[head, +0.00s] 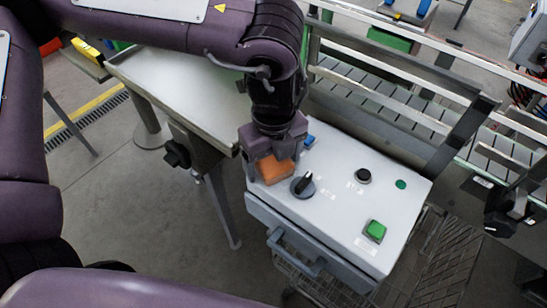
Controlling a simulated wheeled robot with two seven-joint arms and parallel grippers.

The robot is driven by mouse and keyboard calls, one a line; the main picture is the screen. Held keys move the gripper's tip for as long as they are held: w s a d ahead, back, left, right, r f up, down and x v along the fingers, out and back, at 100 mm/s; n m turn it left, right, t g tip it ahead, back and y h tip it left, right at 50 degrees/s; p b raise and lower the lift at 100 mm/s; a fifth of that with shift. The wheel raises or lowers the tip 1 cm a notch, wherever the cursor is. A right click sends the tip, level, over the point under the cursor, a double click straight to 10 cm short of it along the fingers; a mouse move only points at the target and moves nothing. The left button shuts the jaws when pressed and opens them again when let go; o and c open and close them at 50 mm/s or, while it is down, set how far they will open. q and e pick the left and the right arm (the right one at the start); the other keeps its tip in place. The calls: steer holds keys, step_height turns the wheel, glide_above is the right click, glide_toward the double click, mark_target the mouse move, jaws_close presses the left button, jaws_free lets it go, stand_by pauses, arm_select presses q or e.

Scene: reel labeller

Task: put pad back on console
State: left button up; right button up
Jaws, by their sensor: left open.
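The orange pad (274,169) sits at the left corner of the console's top. The console (335,210) is a light grey box with a sloping top and a drawer handle on its front. My left gripper (272,158) is directly over the pad, pointing down, with its fingers beside it. The fingers are open; whether they touch the pad is hard to see. The gripper hides part of the pad's back side. My right gripper is not in view.
The console top carries a black rotary knob (303,186), a black button (363,175), a green button (375,231) and a small green lamp (401,184). A blue item (309,141) is behind the gripper. A grey table (180,90) stands left, a roller conveyor (400,108) behind.

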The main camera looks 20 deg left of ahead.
mark_target(274, 160)
arm_select(q)
steer(key=shift+r, duration=0.15)
step_height(274, 160, up, 12)
stand_by(0.5)
stand_by(0.4)
